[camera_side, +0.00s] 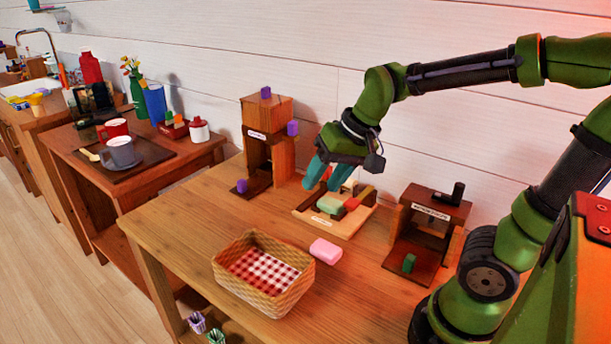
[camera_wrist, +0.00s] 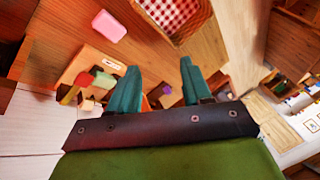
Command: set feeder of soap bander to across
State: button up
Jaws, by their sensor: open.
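My gripper (camera_side: 329,174) is open and empty above the back of a low, light-wood device (camera_side: 318,222) with a front label too small to read. A green soap-like block (camera_side: 329,205) lies on that device, with a red part (camera_side: 351,203) and a yellow bar (camera_side: 365,192) to its right. In the wrist view my teal fingers (camera_wrist: 158,72) are spread apart, and the light-wood device (camera_wrist: 88,57) is to their left. The fingers hide part of its back in the side view. I cannot tell which labelled device is the soap bander.
A tall wooden device (camera_side: 266,112) with purple knobs stands left, and a dark-wood device (camera_side: 433,212) with a green knob and black handle stands right. A pink soap (camera_side: 326,250) and a wicker basket (camera_side: 262,303) are in front. The table's left front is clear.

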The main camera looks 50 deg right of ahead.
jog(key=w+d+f+m+g+h, duration=0.1)
jog(key=w+d+m+g+h, duration=0.15)
jog(key=w+d+m, duration=0.65)
jog(key=w+d+f+m+g+h, duration=0.1)
jog(key=w+d+m+g+h, duration=0.2)
jog(key=w+d, duration=0.75)
jog(key=shift+t+h, duration=0.35)
jog(key=shift+h, duration=0.1)
jog(key=s+x, duration=0.1)
jog(key=x, duration=0.4)
jog(key=s+d+x, duration=0.1)
jog(key=x, duration=1)
jog(key=shift+s+d, duration=0.4)
jog(key=shift+d, duration=0.05)
grip_shut()
jog(key=a, duration=1)
jog(key=shift+a, duration=0.1)
